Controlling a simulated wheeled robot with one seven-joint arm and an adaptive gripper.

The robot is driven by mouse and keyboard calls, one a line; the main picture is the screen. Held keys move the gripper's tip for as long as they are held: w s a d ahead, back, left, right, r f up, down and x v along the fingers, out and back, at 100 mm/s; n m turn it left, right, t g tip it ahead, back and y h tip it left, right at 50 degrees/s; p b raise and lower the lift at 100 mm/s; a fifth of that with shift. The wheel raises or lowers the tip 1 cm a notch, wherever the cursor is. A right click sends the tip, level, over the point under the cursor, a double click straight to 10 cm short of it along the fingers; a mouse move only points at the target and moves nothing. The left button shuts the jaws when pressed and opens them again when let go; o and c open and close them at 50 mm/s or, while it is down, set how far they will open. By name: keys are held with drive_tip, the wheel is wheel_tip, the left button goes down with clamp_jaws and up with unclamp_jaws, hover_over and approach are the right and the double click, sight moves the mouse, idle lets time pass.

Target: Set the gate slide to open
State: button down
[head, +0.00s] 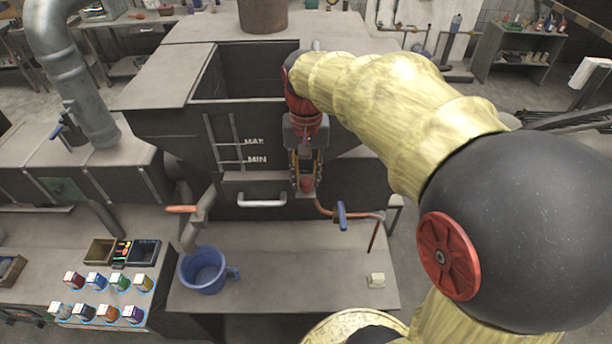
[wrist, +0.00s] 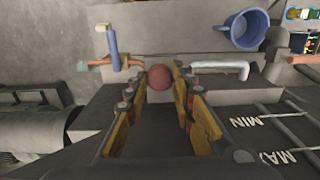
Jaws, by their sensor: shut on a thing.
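A round red knob (wrist: 160,77) sits between the two fingertips of my gripper (wrist: 160,84) in the wrist view. In the head view the same red knob (head: 307,185) shows at the lower end of my gripper (head: 306,178), at the front of the dark tank. I take it as the knob of the gate slide; the slide plate itself is hidden, and I cannot tell its position. My gripper points down and is shut on the knob.
Right of my gripper, a copper pipe carries a blue lever (head: 341,215). Left of it are a white bar handle (head: 262,201) and a spout with an orange lever (head: 182,209). A blue mug (head: 205,270) stands on the bench (head: 290,285), whose middle is clear.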

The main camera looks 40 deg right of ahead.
drive_tip(key=s+a+b, duration=0.1)
drive_tip(key=s+a, duration=0.4)
drive_tip(key=s, duration=0.3)
drive_tip(key=shift+a, duration=0.3)
drive_tip(key=shift+s, duration=0.1)
drive_tip(key=c, duration=1.5)
unclamp_jaws()
wheel_tip(320, 180, up, 12)
